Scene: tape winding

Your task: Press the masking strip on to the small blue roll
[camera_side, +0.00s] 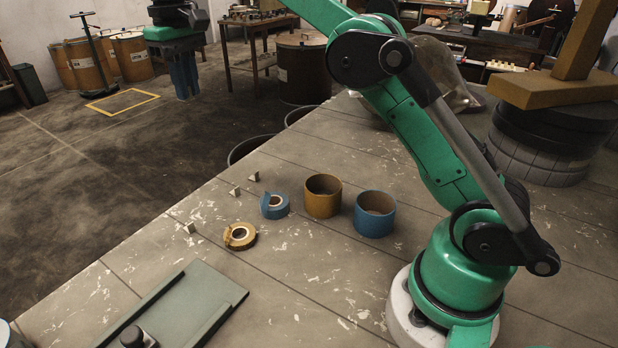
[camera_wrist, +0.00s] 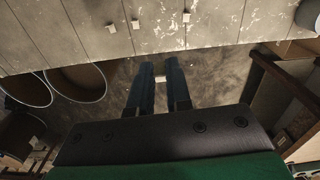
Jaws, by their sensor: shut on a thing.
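The small blue roll (camera_side: 277,212) lies flat on the table in the side view, its pale core facing up. My gripper (camera_side: 187,94) is at the upper left of the side view, beyond the table edge and well away from the roll. Its blue fingers point down. In the wrist view my gripper (camera_wrist: 160,70) is shut on a small pale piece, apparently the masking strip (camera_wrist: 160,78), which shows between the fingers. The strip is too small to make out in the side view.
A small tan roll (camera_side: 241,237), a large ochre ring (camera_side: 323,200) and a large blue ring (camera_side: 375,218) stand near the blue roll. Three small pale pieces, one of them here (camera_side: 235,190), are near the table edge. A green tray (camera_side: 190,300) lies at front left.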

